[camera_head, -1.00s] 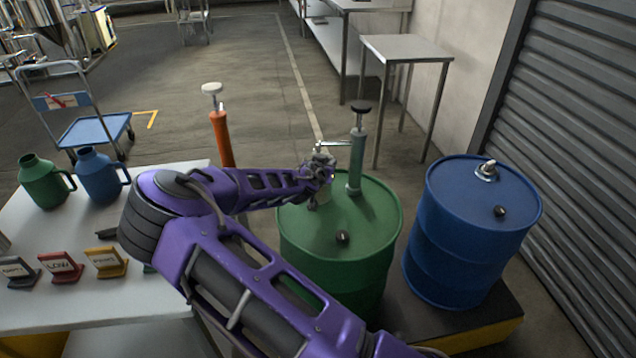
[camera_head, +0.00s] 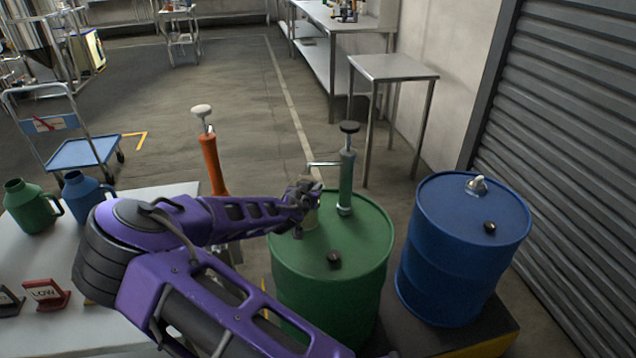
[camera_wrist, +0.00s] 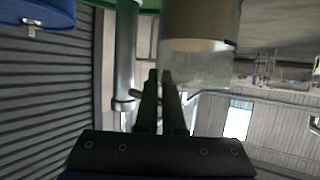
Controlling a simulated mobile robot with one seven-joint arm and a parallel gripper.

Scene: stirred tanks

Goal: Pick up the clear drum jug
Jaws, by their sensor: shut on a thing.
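The clear drum jug (camera_head: 312,217) shows as a small pale patch at the top of the green drum (camera_head: 350,270), mostly hidden by my gripper (camera_head: 308,197). In the wrist view its see-through wall (camera_wrist: 200,68) and tan lower-looking band (camera_wrist: 200,25) fill the upper middle. My gripper's dark fingers (camera_wrist: 165,78) are nearly together beside the jug, shut on it, probably at its handle. The exact contact is hidden. I cannot tell whether the jug is clear of the drum top.
A green hand pump (camera_head: 346,180) with a spout stands on the drum, close to my gripper. A blue drum (camera_head: 450,255) is at right, an orange pump (camera_head: 212,165) at left. Green (camera_head: 30,207) and blue (camera_head: 82,195) jugs stand on the left table.

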